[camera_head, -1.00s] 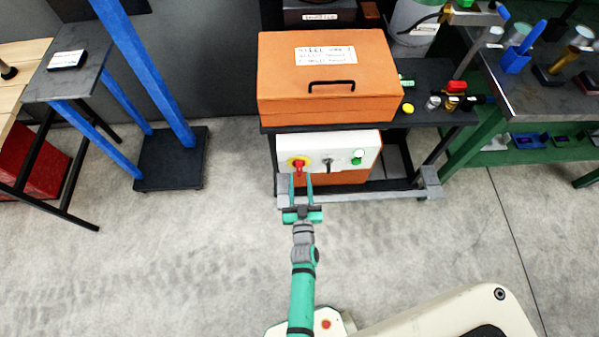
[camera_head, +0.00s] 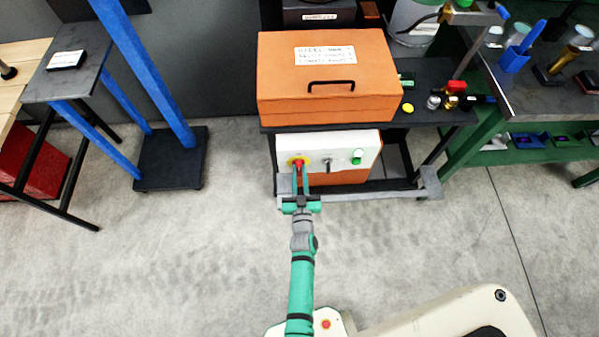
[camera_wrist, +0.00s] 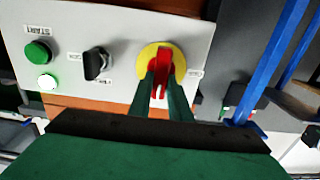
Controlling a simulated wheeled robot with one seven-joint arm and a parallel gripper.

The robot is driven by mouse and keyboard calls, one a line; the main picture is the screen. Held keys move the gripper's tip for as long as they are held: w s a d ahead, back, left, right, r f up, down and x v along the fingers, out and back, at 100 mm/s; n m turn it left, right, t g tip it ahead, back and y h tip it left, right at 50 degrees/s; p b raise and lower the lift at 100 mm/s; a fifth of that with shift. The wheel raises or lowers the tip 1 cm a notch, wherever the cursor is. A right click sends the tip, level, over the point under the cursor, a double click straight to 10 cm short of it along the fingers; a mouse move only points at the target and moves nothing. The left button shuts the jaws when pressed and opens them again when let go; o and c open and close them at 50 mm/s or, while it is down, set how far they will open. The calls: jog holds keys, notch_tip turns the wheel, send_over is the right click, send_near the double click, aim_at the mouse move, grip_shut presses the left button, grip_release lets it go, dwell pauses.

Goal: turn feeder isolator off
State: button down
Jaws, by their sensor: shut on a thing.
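The feeder isolator is a red rotary handle (camera_wrist: 161,72) on a yellow round plate (camera_wrist: 146,56), set in the white front panel (camera_head: 342,148) of an orange unit. In the head view the red handle (camera_head: 298,163) is partly covered by my fingers. My gripper (camera_head: 300,180) reaches it from the front. In the wrist view my gripper's green fingers (camera_wrist: 161,92) are shut on the handle, one on each side. The handle stands about upright in the wrist view. The label beside it is too small to read.
An orange lidded box (camera_head: 330,80) stands above on a dark bench. Blue posts (camera_head: 150,75) stand to the left. The floor in front is clear.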

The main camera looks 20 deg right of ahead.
jog(key=n, duration=0.4)
jog(key=shift+a+n, duration=0.15)
jog(key=shift+n, duration=0.15)
jog(key=shift+w+a+f+n, duration=0.1)
jog(key=shift+a+f+n, duration=0.1)
jog(key=shift+n, duration=2.05)
jog(key=shift+w+a+f+n, duration=0.1)
jog(key=shift+f+n, duration=0.05)
jog(key=shift+n, duration=2.05)
jog(key=shift+a+f+n, duration=0.15)
jog(key=shift+f+n, duration=0.05)
jog(key=shift+n, duration=2.05)
jog(key=c, duration=1.6)
grip_release()
jog(key=shift+c, duration=0.2)
